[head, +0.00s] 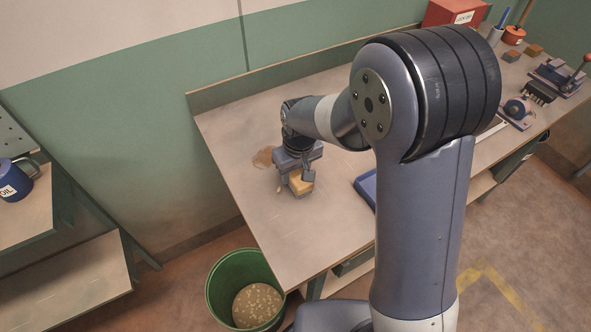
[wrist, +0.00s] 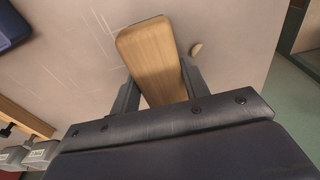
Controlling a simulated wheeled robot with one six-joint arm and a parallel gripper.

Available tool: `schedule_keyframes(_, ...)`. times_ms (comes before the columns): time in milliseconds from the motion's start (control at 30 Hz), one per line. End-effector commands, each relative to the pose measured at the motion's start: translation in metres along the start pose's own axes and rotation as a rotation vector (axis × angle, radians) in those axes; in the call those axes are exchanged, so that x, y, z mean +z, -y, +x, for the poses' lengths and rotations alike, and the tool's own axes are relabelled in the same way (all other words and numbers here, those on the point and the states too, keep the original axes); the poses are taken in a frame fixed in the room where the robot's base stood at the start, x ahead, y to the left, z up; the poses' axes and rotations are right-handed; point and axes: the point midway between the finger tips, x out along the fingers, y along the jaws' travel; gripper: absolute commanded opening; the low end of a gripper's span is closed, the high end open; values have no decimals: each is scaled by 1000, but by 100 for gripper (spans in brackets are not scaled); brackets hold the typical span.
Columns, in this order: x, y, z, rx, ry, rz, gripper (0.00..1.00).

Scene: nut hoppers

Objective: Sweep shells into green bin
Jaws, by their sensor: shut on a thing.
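My gripper (head: 296,180) is low over the left end of the workbench (head: 268,215). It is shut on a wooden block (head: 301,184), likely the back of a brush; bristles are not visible. In the wrist view the block (wrist: 152,52) sits between the two dark fingers. The green bin (head: 217,288) stands on the floor below the bench's left end, with pale bits inside.
A blue tray (head: 366,188) lies right of my gripper, partly hidden by my arm. A red box (head: 452,14), an orange pot (head: 514,35) and a vise-like tool (head: 560,76) are at the far right. The bench's front left is clear.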

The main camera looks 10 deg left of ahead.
Motion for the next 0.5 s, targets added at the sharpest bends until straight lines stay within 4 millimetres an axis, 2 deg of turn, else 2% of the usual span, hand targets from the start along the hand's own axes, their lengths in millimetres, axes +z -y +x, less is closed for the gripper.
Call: schedule_keyframes(500, 1, 2, 5, 0, 0, 0, 25)
